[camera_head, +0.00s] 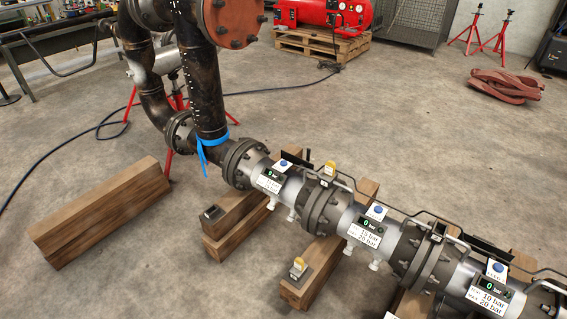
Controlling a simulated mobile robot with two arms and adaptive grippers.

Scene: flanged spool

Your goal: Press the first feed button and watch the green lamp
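A flanged pipe spool runs from the centre to the lower right. Three of its grey sections carry a blue button on a white plate: the nearest the black pipe (284,163), the middle one (377,210) and the lower right one (498,267). Beside each button is a dark display with green digits, on the upper section (271,174), the middle section (372,226) and the lower right section (494,287). I cannot make out a separate green lamp. Neither gripper is in view.
Wooden blocks support the spool; a larger timber stack (100,210) lies left. Yellow-topped devices sit on a block (298,267) and by a flange (330,168). A blue strap (212,145) wraps the black pipe (203,85).

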